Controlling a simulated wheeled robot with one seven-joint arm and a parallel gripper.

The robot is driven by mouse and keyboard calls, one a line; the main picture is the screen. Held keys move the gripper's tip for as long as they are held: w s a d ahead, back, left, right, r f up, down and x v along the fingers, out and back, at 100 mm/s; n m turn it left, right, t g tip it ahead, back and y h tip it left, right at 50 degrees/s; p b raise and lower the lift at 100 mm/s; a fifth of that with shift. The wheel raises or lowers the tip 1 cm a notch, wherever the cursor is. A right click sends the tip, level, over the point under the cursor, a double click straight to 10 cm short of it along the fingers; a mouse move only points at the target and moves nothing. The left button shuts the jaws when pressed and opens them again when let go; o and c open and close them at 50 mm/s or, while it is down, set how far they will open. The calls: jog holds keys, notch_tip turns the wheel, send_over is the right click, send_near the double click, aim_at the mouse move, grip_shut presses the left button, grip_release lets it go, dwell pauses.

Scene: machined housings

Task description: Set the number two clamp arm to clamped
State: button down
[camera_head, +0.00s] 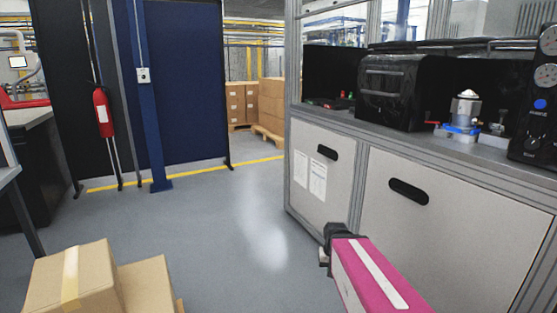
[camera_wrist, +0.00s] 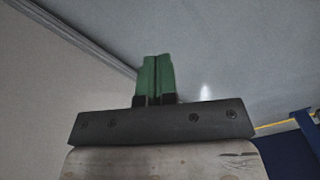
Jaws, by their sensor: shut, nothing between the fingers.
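A blue fixture (camera_head: 458,132) with a metal housing (camera_head: 465,108) on it stands on the workbench at the right in the head view. A small red lever (camera_head: 432,123) sticks out at its left side. No number on the clamp parts is readable, so I cannot tell which clamp arm is number two or its position. My gripper shows in the wrist view with its green fingers (camera_wrist: 154,80) together and empty. In the head view my arm is low in front of the cabinet, well below and left of the fixture, and the fingers are not visible there.
The grey workbench (camera_head: 400,140) has cabinet doors below with black handles (camera_head: 408,191). A black box-shaped machine (camera_head: 393,92) stands left of the fixture and a black control panel (camera_head: 541,100) right of it. Cardboard boxes (camera_head: 75,275) stand at lower left. The middle floor is clear.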

jog(key=c, duration=1)
grip_release()
jog(key=shift+s+a+f+n, duration=0.2)
jog(key=shift+s+f+n, duration=0.1)
jog(key=shift+s, duration=0.25)
jog(key=shift+o, duration=0.2)
jog(key=w+d+r+m+t+h, duration=0.1)
jog(key=w+d+r+m+t, duration=0.15)
jog(key=w+d+r, duration=0.75)
jog(key=w+d+r+m+t+h, duration=0.1)
jog(key=w+d+r+t+h, duration=0.15)
jog(key=w+d+r, duration=0.75)
jog(key=w+d+r+m+t+h, duration=0.1)
jog(key=w+d+r+t+h, duration=0.1)
jog(key=d+r, duration=0.8)
jog(key=w+d+r+m+t+h, duration=0.1)
jog(key=w+d+r+m+t, duration=0.15)
jog(key=r, duration=1.25)
jog(key=w+d+r+t+h, duration=0.1)
jog(key=w+d+r+h, duration=0.15)
jog(key=d+r, duration=0.75)
jog(key=w+d+f, duration=0.1)
jog(key=w+d, duration=0.2)
jog(key=w, duration=0.5)
jog(key=shift+w+d+y, duration=0.15)
jog(key=shift+y, duration=0.15)
grip_shut()
